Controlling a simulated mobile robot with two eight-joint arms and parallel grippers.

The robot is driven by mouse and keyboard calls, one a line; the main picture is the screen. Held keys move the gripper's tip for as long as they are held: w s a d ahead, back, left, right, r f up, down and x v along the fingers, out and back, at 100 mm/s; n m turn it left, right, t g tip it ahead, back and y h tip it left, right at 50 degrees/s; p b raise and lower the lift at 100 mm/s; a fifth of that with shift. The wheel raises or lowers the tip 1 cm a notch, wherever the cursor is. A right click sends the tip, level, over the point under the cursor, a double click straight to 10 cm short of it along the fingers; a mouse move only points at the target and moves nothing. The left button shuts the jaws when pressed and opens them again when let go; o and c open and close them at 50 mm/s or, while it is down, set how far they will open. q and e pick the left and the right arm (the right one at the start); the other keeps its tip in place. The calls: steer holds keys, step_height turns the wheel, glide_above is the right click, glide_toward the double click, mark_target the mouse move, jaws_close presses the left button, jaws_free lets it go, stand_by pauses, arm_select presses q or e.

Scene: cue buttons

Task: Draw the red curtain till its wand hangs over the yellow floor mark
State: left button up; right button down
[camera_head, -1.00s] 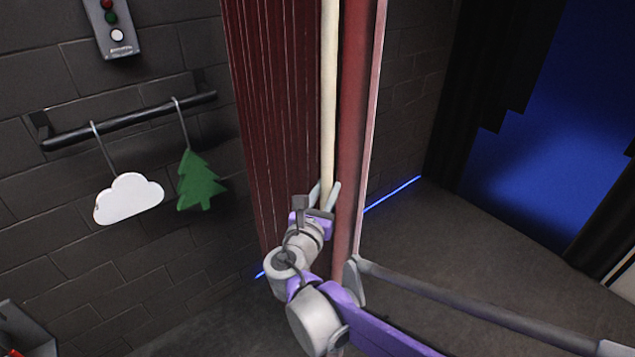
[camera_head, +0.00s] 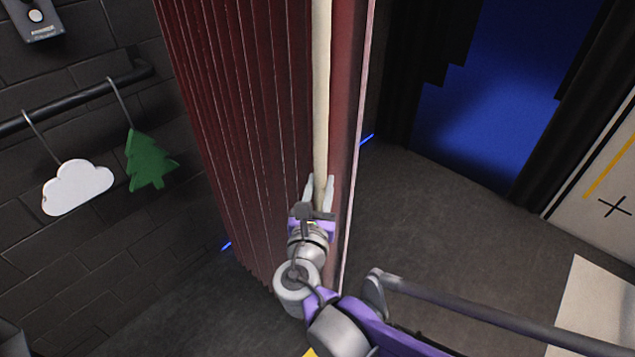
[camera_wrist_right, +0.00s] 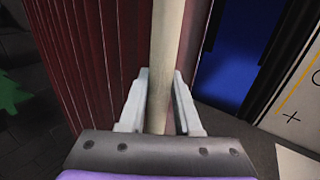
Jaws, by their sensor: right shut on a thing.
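The red curtain (camera_head: 235,120) hangs in pleats across the middle of the head view. Its pale wand (camera_head: 320,90) hangs upright at the curtain's right edge. My right gripper (camera_head: 319,192) is shut on the wand, low in the head view. In the right wrist view the wand (camera_wrist_right: 164,60) runs between the two fingers (camera_wrist_right: 160,102). A small yellow patch (camera_head: 310,352), perhaps the floor mark, shows at the bottom edge of the head view, mostly hidden by my arm. My left gripper is not in view.
A wall rail (camera_head: 75,98) at left carries a white cloud (camera_head: 77,187) and a green tree (camera_head: 149,160). Grey floor (camera_head: 440,220) lies open to the right of the curtain. A white panel with a yellow stripe and black cross (camera_head: 598,180) stands at right.

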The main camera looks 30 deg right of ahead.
steer(key=c, duration=0.6)
jaws_free()
steer(key=v, duration=1.1)
steer(key=shift+b, duration=0.35)
steer(key=shift+w, duration=0.1)
